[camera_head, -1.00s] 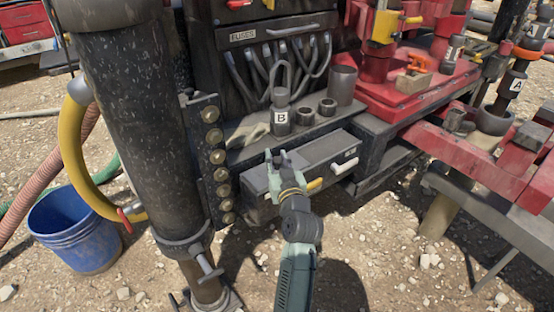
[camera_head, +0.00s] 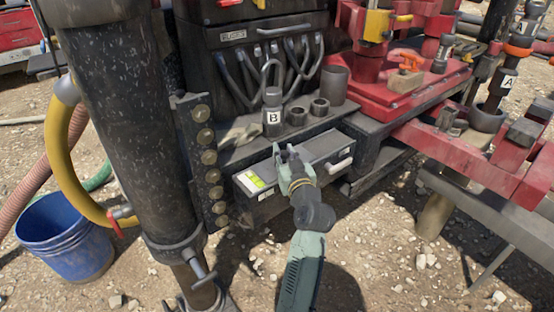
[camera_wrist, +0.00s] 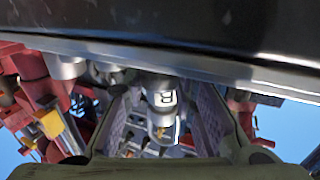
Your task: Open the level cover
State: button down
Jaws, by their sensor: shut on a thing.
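A long grey box (camera_head: 322,150) sits at the front of the machine; its lid looks like the level cover. A yellow-green patch (camera_head: 256,181) with a pale strip shows at its left end. A light handle (camera_head: 341,163) is on its right front. My gripper (camera_head: 288,152) is at the middle of the box, over its top edge, and hides part of it. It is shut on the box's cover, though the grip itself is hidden. In the wrist view, the fingers (camera_wrist: 163,110) stand beneath a close dark edge (camera_wrist: 190,60).
A bottle marked B (camera_head: 272,118) and two short dark cylinders (camera_head: 308,112) stand on the ledge behind the box. A thick dark column (camera_head: 125,120) is at the left, with a blue bucket (camera_head: 62,240). Red beams (camera_head: 465,150) crowd the right. Gravel is open in front.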

jog(key=c, duration=1.3)
grip_release()
jog(key=shift+c, duration=0.2)
jog(key=v, duration=1.2)
